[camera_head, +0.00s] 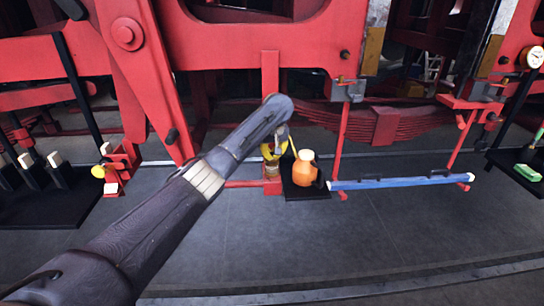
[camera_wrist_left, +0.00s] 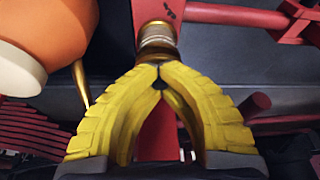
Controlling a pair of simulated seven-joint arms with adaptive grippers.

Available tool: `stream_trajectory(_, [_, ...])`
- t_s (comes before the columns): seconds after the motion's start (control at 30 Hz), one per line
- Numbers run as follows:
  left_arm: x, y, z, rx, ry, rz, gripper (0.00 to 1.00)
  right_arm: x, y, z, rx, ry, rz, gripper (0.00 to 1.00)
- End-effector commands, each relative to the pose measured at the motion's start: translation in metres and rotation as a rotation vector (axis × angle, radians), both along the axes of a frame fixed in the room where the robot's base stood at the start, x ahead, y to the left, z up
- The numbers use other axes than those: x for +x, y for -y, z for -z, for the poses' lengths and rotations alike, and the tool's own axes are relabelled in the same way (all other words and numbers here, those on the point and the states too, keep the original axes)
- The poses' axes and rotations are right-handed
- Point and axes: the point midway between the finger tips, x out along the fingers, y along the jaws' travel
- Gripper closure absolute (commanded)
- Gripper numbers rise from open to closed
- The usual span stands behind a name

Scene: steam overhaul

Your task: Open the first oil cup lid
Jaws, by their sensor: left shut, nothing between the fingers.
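My left gripper (camera_head: 274,149) has yellow fingers and is over a small brass oil cup (camera_head: 272,168) on a red bracket. In the left wrist view the yellow fingertips (camera_wrist_left: 158,73) are closed together with nothing between them. They are right at the near end of the brass oil cup (camera_wrist_left: 157,42); I cannot tell whether they touch it. The cup's lid is not clear as a separate part, so I cannot tell whether it is open. My right gripper is not in view.
An orange oil can (camera_head: 305,173) with a white cap stands on a black tray (camera_head: 309,194), just right of the left gripper. Its brass spout (camera_wrist_left: 81,84) shows close to the fingers. A blue bar (camera_head: 385,183) lies farther right. The grey floor (camera_head: 300,245) in front is clear.

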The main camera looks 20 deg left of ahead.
Motion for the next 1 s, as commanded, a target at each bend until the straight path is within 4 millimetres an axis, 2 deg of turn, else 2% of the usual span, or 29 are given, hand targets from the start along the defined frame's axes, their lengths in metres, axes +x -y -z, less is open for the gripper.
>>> stream_trajectory(0.4, [0.0041, -0.0042, -0.0049, -0.054, -0.125, -0.005, 1.00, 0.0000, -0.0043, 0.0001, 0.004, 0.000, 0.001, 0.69])
stream_trajectory(0.9, [0.0035, -0.0038, -0.0052, -0.065, -0.148, 0.001, 1.00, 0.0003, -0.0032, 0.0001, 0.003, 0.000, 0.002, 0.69])
stream_trajectory(1.0, [0.0035, -0.0036, -0.0051, -0.064, -0.147, 0.001, 0.91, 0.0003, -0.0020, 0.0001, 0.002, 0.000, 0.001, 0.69])
